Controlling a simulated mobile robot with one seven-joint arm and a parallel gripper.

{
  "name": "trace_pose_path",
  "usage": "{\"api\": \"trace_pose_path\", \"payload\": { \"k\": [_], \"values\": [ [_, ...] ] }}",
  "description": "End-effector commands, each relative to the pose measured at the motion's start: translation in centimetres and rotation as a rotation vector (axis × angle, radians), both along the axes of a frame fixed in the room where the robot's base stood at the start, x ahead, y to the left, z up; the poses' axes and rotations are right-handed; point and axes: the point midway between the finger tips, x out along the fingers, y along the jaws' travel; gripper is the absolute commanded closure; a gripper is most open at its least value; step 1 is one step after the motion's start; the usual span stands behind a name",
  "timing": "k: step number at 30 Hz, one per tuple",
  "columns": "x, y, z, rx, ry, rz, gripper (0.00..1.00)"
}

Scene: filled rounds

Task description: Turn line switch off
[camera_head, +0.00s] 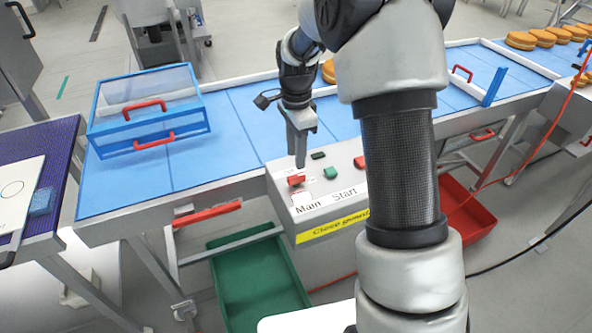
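The control box (337,186) is pale grey and is fixed at the front edge of the conveyor. A red switch (296,181) sits at its left end, above the label "Main". A green button (330,173) is to its right, near the label "Start". A red button (359,162), partly beside my arm, and a small black part (318,155) are also on the box top. My gripper (300,160) points down just behind and above the red switch. Its fingers overlap in this view, so their opening and any contact with the switch cannot be told. My arm hides the box's right end.
A blue-framed clear guard (150,110) with red handles stands on the left of the blue conveyor (235,135). A green crate (257,285) and a red crate (470,215) are below. Round brown items (538,39) lie at the far right.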

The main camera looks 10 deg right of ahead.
Motion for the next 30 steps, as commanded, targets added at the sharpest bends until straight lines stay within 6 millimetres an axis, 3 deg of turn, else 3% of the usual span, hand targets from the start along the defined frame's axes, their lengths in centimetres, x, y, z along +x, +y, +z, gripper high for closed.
{"api": "trace_pose_path", "payload": {
  "k": [3,9,15,23,30],
  "values": [
    [-0.1,0.0,-2.6,0.000,0.004,0.000,0.66],
    [-0.1,0.0,-5.7,-0.001,0.003,0.000,0.66],
    [-0.1,0.0,-7.0,0.000,0.001,0.000,0.66],
    [0.0,0.0,-7.1,0.000,0.000,0.000,0.66],
    [0.0,0.0,-7.0,0.000,0.000,0.000,1.00]
  ]
}}
